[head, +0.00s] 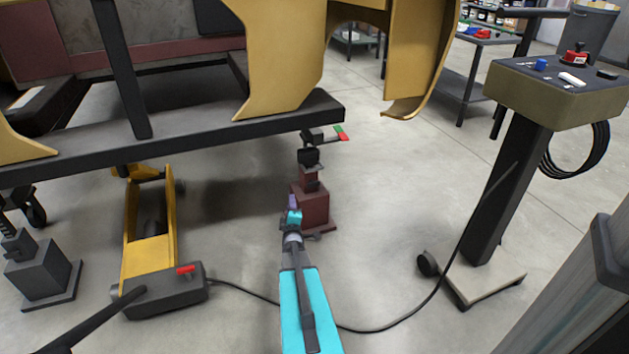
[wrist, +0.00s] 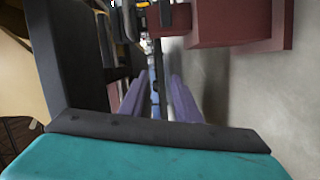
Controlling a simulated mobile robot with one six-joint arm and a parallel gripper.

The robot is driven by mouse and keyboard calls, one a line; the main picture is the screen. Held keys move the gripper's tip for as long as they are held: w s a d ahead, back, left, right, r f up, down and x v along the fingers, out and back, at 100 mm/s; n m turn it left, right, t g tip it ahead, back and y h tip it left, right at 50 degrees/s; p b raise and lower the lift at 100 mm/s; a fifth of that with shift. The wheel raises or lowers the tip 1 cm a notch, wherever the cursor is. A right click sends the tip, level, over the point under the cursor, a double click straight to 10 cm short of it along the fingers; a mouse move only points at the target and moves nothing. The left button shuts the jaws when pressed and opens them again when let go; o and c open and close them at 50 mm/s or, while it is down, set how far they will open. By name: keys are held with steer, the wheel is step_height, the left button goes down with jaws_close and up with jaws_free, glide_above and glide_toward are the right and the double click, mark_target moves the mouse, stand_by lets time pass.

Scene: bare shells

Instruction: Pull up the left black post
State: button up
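A black post (head: 122,70) stands upright at the upper left of the head view, its foot on the dark beam of a raised frame. No second matching post is clear there, and I cannot tell which dark upright in the wrist view is this post. My gripper (head: 292,202) is at the end of the turquoise arm, low and well to the right of the post, in front of a red-brown stand. In the wrist view its two purple fingers (wrist: 158,92) are apart, with no held thing visible between them.
The red-brown stand (head: 312,205) is close to my gripper, under the dark beam (head: 230,127). Yellow curved panels (head: 275,55) hang above. A yellow jack (head: 148,240) and a control pedestal (head: 505,185) flank me. A cable (head: 400,322) crosses the floor.

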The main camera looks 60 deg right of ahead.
mark_target(314, 170)
steer(key=s+d+r+h+b, duration=0.2)
steer(key=s+d+r+h, duration=0.1)
steer(key=s+d, duration=0.3)
steer(key=shift+d+h+b, duration=0.3)
steer(key=shift+d, duration=0.15)
steer(key=shift+b+x, duration=2.35)
steer(key=shift+x, duration=4.55)
steer(key=shift+d+f, duration=0.1)
steer(key=shift+f, duration=0.05)
jaws_close()
